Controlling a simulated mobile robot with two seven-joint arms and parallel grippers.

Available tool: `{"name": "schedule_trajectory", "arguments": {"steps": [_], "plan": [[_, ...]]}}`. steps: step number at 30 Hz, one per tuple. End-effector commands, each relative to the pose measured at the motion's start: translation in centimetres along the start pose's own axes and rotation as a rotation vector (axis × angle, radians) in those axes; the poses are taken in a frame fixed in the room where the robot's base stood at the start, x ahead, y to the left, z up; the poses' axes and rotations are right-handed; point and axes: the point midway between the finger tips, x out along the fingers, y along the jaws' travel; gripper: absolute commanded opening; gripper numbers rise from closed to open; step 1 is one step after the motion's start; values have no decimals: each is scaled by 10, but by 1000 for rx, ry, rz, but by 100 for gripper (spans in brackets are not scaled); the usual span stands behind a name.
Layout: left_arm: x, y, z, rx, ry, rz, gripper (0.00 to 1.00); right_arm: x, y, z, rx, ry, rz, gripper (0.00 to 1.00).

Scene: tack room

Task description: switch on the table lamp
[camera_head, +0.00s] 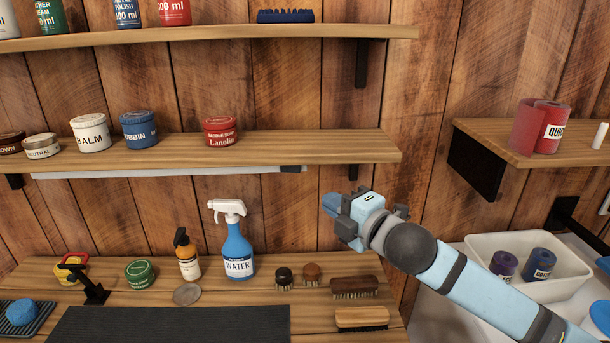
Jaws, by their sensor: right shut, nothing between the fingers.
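No free-standing table lamp can be made out. A long pale bar (165,172), which looks like a light strip, is fixed under the middle shelf and has a dark piece (292,169) at its right end. The bar shows no clear glow. My right gripper (328,204) is shut and empty, pointing left in the air above the bench, below and to the right of the bar's end and apart from it. My left gripper is out of view.
On the bench (225,295) stand a blue water spray bottle (238,252), an amber bottle (188,258), a green tin (139,273), several brushes (354,287) and a black stand (95,292). A white bin (485,243) is at right. Tins line the middle shelf (290,147).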

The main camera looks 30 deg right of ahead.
Motion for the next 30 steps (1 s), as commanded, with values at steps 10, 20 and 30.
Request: {"name": "schedule_trajectory", "arguments": {"steps": [10, 20, 30], "plan": [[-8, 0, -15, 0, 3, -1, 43, 73, 4, 0, 4, -1, 2, 0], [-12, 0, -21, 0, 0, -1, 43, 110, 1, 23, 0, 0, -1, 0], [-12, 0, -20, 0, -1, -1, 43, 114, 0, 28, 0, 1, 1, 0]]}}
